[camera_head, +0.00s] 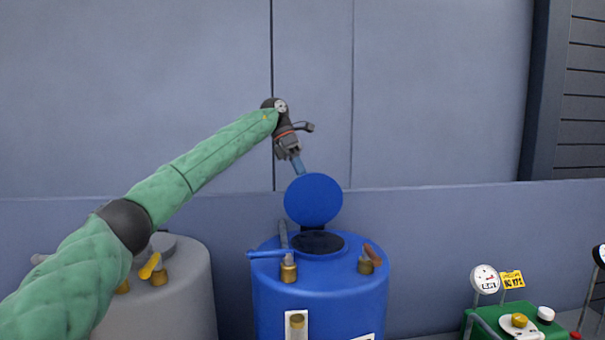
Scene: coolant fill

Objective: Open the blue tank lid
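The blue tank (320,283) stands at the lower middle of the head view. Its round blue lid (313,200) stands raised, nearly upright, behind a dark round opening (318,242) in the tank's top. My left gripper (298,163) is at the upper edge of the lid, at the end of my green-sleeved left arm. My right gripper is not in view.
A grey tank (185,290) with a yellow-handled valve (150,266) stands at left, partly behind my arm. Valves with a blue handle (270,254) and a brown-red handle (372,253) rise from the blue tank's top. A green unit (500,325) with a gauge (486,279) is at lower right.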

